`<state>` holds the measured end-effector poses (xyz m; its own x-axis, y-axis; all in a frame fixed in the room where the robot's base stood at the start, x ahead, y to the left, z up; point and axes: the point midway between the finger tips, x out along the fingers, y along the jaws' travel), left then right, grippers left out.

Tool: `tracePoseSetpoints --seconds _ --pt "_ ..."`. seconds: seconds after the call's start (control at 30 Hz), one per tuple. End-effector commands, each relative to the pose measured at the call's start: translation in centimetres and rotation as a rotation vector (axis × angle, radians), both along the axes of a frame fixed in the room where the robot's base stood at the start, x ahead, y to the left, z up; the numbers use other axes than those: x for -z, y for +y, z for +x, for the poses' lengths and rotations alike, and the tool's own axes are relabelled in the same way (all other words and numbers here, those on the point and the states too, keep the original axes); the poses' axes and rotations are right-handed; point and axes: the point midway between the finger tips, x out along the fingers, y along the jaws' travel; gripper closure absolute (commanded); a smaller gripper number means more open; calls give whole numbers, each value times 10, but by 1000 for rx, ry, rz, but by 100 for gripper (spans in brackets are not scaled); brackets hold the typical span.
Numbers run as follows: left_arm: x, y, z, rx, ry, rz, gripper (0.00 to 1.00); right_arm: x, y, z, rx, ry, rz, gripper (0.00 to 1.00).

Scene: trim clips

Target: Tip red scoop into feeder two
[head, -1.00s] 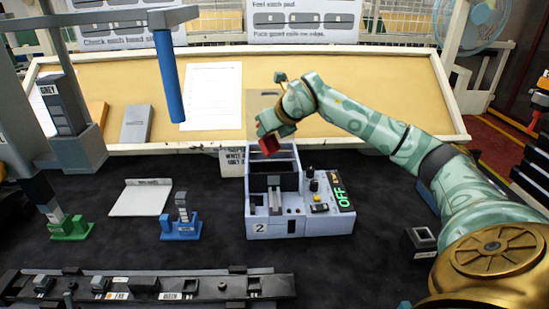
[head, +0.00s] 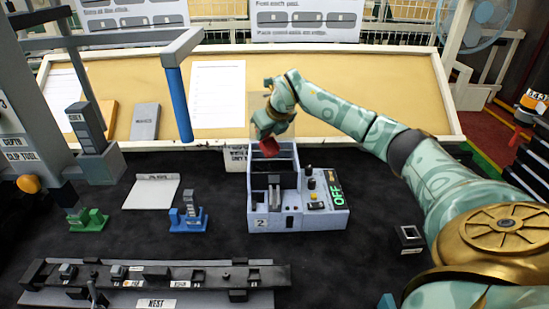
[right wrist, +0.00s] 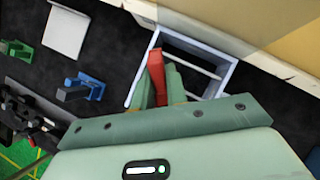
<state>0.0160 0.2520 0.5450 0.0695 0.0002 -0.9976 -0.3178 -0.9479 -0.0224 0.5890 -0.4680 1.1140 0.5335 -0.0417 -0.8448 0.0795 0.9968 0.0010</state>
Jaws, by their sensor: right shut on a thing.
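Feeder two (head: 290,205) is a pale grey box marked 2, with an open-topped bin at its back and a control panel reading OFF in green at its right. My right gripper (head: 268,134) is above the back of this bin. It is shut on the red scoop (head: 270,149), which hangs tilted over the bin opening. In the right wrist view the red scoop (right wrist: 156,72) sits between the green fingers (right wrist: 160,85), with the feeder bin (right wrist: 205,62) beyond it. The scoop's contents are hidden. My left gripper is not in view.
A blue fixture (head: 188,218) and a green fixture (head: 87,219) stand left of the feeder, with a white plate (head: 152,192) behind them. A dark rail (head: 150,275) lies in front. A blue bar (head: 178,105) hangs at the upper left.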

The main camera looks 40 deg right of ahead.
Motion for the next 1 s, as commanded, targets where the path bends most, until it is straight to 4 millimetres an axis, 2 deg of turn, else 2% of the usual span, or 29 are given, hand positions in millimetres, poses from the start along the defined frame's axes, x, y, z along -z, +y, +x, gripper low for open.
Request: tracePoseSetpoints --seconds 0.07,0.4,0.6,0.83,1.0 --pt "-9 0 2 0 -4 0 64 -5 1 1 -1 18 2 100" --pt "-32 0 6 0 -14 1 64 0 0 11 2 153 13 100" --pt "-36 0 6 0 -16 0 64 6 0 15 0 246 20 100" --pt "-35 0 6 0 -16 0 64 8 -1 15 -2 250 19 100" --pt "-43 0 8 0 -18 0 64 -2 0 17 1 301 25 100"
